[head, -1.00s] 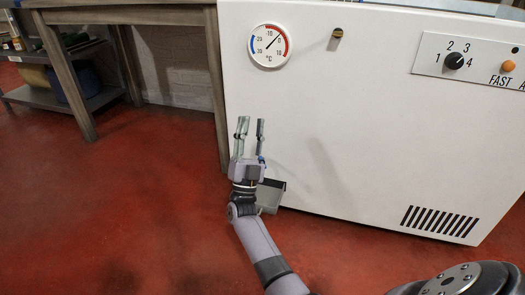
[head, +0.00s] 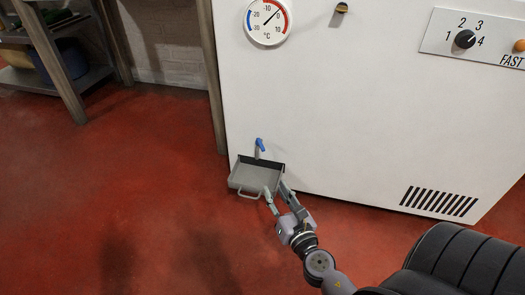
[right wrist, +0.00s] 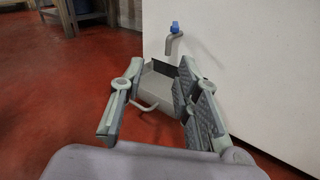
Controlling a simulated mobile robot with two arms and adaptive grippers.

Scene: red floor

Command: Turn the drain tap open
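The drain tap, with a blue handle (head: 261,145) on a short grey spout, sticks out of the lower left of the white freezer front (head: 330,110). It also shows in the right wrist view, its blue handle (right wrist: 175,27) above a bent grey pipe (right wrist: 172,43). A grey drip tray (head: 243,180) with a wire handle sits on the floor below the tap. My right gripper (head: 274,192) is open and empty at the tray's right side, below the tap. In the right wrist view its fingers (right wrist: 160,85) are spread with the tray between and beyond them. My left gripper is not in view.
A round thermometer dial (head: 267,21), a small brass fitting (head: 342,8) and a numbered knob (head: 464,39) are on the freezer front. A vent grille (head: 440,201) is low at right. A table leg (head: 212,80) stands left of the freezer. Red floor at left is clear.

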